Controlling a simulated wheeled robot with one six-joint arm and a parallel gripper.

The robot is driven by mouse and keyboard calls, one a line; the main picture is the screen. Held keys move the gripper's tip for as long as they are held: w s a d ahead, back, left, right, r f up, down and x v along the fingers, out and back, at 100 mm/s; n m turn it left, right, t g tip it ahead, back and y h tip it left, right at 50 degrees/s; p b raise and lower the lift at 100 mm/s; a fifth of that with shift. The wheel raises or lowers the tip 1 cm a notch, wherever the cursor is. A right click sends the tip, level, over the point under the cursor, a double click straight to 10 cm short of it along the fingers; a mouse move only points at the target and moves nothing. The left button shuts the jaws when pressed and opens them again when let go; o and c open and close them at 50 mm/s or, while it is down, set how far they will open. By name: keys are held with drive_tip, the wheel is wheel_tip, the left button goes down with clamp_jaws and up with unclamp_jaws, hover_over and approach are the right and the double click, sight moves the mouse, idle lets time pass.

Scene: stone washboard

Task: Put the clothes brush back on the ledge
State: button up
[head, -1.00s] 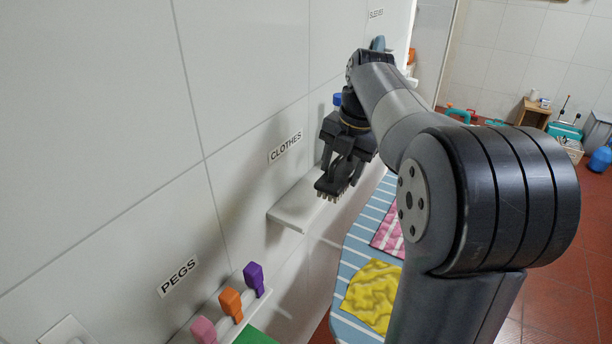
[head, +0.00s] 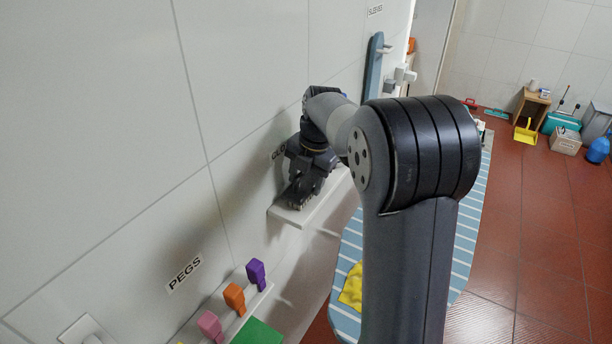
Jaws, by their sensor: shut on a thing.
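The clothes ledge (head: 328,194) is a white shelf on the tiled wall, in the middle of the head view. My gripper (head: 304,188) is over its near part, pointing down, close to the wall. It is shut on the clothes brush (head: 296,201), a small dark block whose bristles face down. The brush is at or just above the ledge top; I cannot tell whether it touches. The fingers hide much of the brush, and my wrist covers most of the CLOTHES label.
A lower ledge holds pink, orange and purple pegs (head: 256,272) beside a green item (head: 258,332). A blue-striped ironing-board-like surface (head: 468,215) lies behind my arm, with yellow cloth (head: 352,287). A blue sleeve board (head: 374,65) stands by the wall. Red floor is open at right.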

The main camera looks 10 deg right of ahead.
drive_tip(key=shift+f, duration=0.2)
drive_tip(key=o, duration=0.7)
drive_tip(key=shift+r, duration=0.15)
drive_tip(key=r, duration=0.4)
drive_tip(key=s+d+r, duration=0.1)
drive_tip(key=r, duration=0.3)
drive_tip(key=r+b, duration=0.1)
drive_tip(key=r, duration=0.3)
drive_tip(key=shift+s+d, duration=0.3)
